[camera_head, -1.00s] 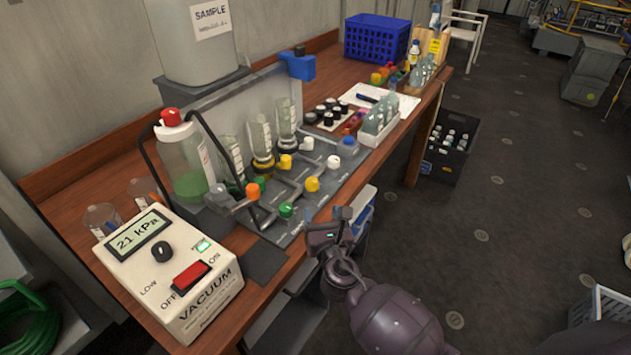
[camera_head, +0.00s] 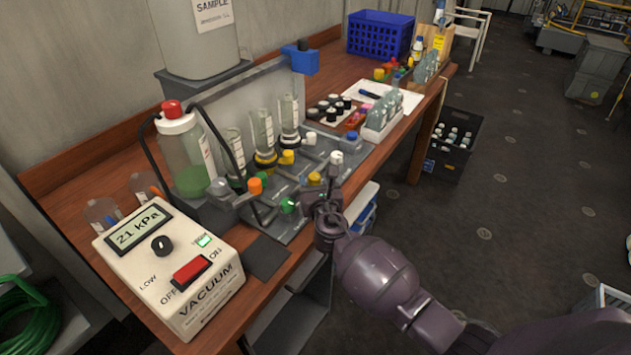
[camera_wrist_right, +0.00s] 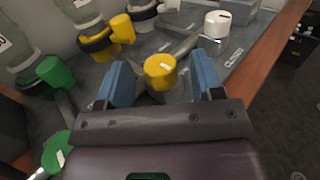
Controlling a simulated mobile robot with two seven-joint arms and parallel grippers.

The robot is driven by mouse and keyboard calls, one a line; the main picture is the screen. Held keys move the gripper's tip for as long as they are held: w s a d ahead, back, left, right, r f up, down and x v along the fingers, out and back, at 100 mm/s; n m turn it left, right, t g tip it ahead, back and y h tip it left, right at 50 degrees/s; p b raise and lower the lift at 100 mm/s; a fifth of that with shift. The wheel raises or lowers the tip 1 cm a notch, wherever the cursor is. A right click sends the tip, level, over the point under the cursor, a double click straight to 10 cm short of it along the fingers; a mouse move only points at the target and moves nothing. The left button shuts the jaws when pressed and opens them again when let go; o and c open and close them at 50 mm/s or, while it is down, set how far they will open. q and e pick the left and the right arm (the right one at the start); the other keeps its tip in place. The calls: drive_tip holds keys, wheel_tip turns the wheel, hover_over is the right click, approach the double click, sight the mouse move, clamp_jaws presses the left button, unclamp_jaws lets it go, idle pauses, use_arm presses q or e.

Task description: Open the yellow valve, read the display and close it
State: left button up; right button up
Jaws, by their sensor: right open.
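The yellow valve knob (camera_wrist_right: 160,72) sits between the two blue fingers of my open right gripper (camera_wrist_right: 162,82) in the right wrist view. It is not clamped; gaps show on both sides. In the head view the front yellow knob (camera_head: 314,178) shows just beside my right gripper (camera_head: 327,192), which partly hides the valves there. A second yellow knob (camera_head: 287,157) stands farther back. The display (camera_head: 138,229) on the white vacuum box reads 21 kPa. My left gripper is not in view.
Green (camera_head: 288,205), orange (camera_head: 255,186) and white (camera_head: 336,157) knobs stand close around on the grey manifold plate. Glass cylinders (camera_head: 263,130) rise behind. A white-green bottle (camera_head: 187,155) and a bottle rack (camera_head: 381,122) flank the manifold.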

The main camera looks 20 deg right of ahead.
drive_tip(key=shift+w, duration=0.2)
drive_tip(key=shift+c, duration=0.8)
drive_tip(key=c, duration=0.8)
drive_tip(key=shift+o, duration=0.2)
